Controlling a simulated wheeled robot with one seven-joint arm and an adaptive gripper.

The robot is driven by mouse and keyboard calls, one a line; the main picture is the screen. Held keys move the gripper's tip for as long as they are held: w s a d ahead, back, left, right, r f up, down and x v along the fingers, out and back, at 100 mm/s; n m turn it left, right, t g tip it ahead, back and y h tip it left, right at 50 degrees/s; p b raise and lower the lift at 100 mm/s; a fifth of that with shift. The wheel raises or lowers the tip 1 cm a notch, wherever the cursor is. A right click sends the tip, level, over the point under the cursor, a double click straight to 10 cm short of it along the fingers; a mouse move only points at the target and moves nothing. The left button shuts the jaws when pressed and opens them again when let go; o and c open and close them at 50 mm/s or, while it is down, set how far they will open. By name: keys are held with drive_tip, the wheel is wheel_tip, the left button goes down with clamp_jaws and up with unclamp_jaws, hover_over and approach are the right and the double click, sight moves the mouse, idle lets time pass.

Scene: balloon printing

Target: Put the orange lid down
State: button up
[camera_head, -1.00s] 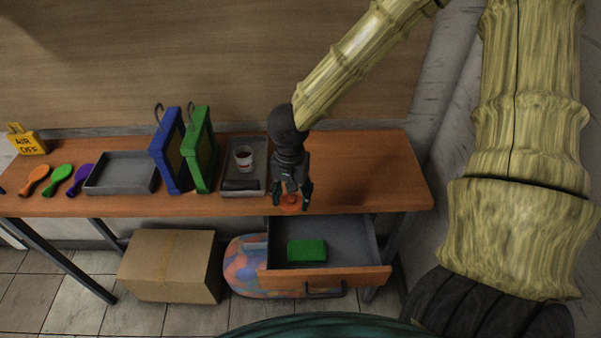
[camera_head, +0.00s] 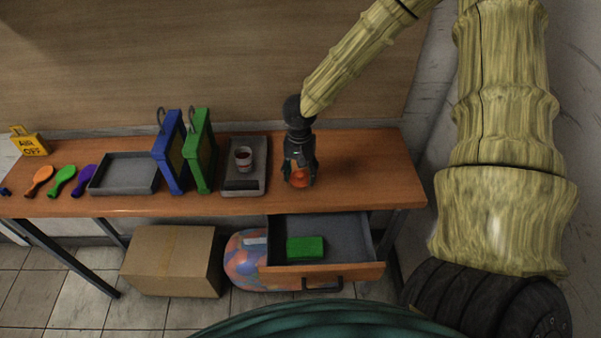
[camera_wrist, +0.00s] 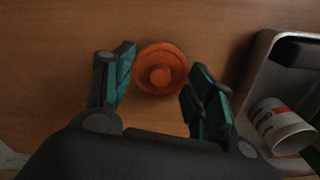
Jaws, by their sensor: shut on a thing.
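The orange lid (camera_head: 301,182) is round with a raised knob; it also shows in the wrist view (camera_wrist: 160,78). My gripper (camera_head: 300,177) points down over the wooden table (camera_head: 365,170), right of the grey tray with the cup. It is shut on the lid, whose knob and rim show between the fingers in the wrist view (camera_wrist: 163,60). The lid is low, near or at the tabletop; I cannot tell whether it touches.
A paper cup (camera_head: 243,158) stands on the grey tray (camera_head: 232,192) to the left. Green and blue frames (camera_head: 171,155) stand farther left. An open drawer (camera_head: 345,235) with a green block (camera_head: 306,247) juts out below. The table right of my gripper is clear.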

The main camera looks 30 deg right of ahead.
sight(300, 174)
drive_tip(key=shift+f, duration=0.6)
drive_tip(key=shift+f, duration=0.15)
drive_tip(key=o, duration=0.6)
drive_tip(key=shift+o, duration=0.2)
drive_tip(key=shift+r, duration=0.2)
wheel_tip(300, 174, up, 12)
drive_tip(key=b, duration=0.2)
idle(0.4)
